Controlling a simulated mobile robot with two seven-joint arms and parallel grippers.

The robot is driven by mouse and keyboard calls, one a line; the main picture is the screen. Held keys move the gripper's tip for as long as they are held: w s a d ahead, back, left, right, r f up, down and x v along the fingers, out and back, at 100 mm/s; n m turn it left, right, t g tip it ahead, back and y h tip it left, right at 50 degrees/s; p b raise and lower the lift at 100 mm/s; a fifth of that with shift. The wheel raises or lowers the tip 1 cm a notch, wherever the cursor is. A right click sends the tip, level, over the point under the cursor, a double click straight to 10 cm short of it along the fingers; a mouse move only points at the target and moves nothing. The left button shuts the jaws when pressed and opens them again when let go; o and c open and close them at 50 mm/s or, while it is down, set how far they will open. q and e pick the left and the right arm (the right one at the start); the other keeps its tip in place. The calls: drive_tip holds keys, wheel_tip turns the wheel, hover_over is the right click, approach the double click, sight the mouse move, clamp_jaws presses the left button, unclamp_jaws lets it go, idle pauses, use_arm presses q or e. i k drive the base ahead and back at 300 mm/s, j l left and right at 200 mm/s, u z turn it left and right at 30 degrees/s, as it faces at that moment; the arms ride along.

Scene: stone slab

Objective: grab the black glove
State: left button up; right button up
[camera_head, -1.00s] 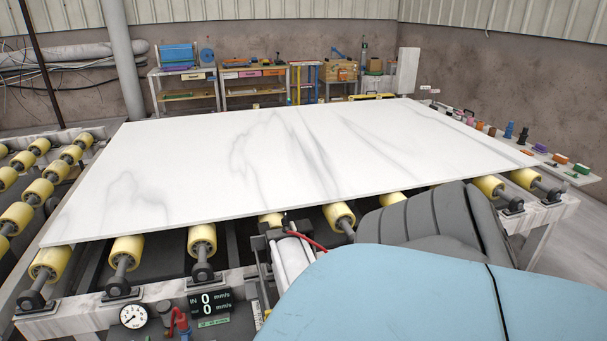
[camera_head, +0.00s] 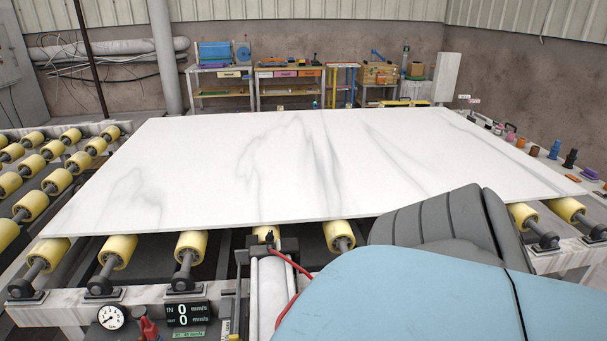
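I cannot make out a black glove in the head view. A large smooth light-blue shape (camera_head: 420,290) with a dark grey ribbed part (camera_head: 440,222) fills the lower right, close to the camera. I cannot tell whether it is part of my own arm. It covers the near right part of the slab's front edge and several rollers. Neither of my grippers can be made out. The white marble-veined slab (camera_head: 290,165) lies flat on the rollers with nothing visible on its surface.
Yellow rollers (camera_head: 190,247) line the slab's front and left. A pressure gauge (camera_head: 112,317) and a speed display (camera_head: 187,314) are at the front. Several small items, including a dark bottle-like one (camera_head: 570,158), stand along the right edge. Workbenches (camera_head: 290,88) stand at the back.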

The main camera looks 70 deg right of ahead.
sight(287, 245)
drive_tip(key=k+l, duration=0.3)
drive_tip(key=l, duration=0.15)
drive_tip(key=k+l, duration=0.25)
drive_tip(key=l, duration=1)
